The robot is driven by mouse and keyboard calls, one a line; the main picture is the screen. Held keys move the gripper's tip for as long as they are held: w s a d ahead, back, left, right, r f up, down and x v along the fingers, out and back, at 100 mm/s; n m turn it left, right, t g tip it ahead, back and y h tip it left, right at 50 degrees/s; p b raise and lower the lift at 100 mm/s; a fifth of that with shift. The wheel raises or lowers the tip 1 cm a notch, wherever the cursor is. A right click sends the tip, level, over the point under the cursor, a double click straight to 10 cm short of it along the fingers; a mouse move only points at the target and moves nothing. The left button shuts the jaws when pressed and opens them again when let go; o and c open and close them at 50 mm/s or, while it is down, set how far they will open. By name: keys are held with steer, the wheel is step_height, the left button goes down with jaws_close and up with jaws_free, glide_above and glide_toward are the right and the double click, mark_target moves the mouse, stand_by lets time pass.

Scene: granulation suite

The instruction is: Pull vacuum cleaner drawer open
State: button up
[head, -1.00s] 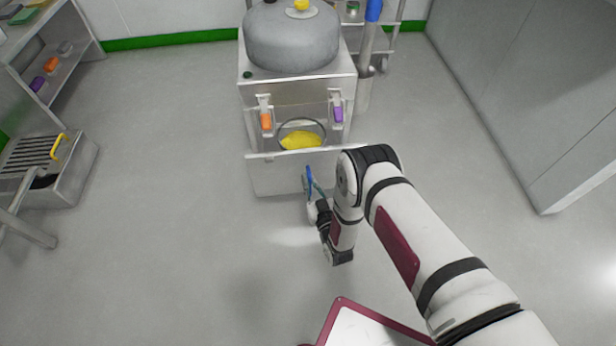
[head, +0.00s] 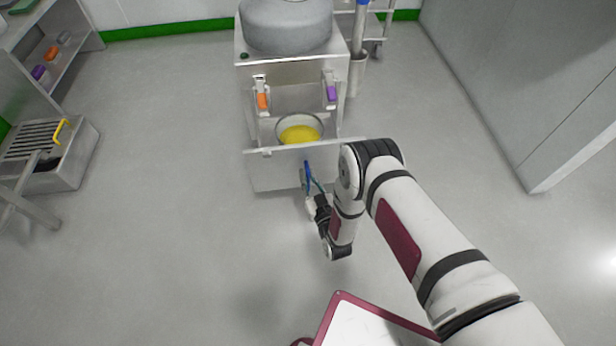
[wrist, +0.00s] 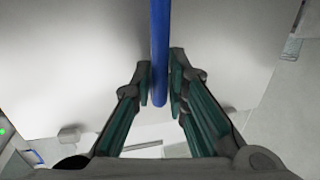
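The vacuum cleaner (head: 288,70) is a pale box-shaped unit with a rounded grey top, in the upper middle of the head view. Its drawer (head: 272,172) stands partly open towards me, with a round container of yellow material (head: 300,134) inside. A blue upright handle (head: 307,172) is on the drawer front. My gripper (head: 312,192) is at this handle, partly hidden by my arm. In the wrist view, the fingers of my gripper (wrist: 160,88) close in on both sides of the blue handle (wrist: 159,35) and appear to grip it.
An orange latch (head: 262,100) and a purple latch (head: 331,94) are above the drawer. A slatted metal bin (head: 70,170) stands at left. A grey cabinet wall (head: 540,100) is at right. The floor around the drawer is clear.

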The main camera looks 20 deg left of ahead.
steer(key=shift+o, duration=0.8)
steer(key=v, duration=1.2)
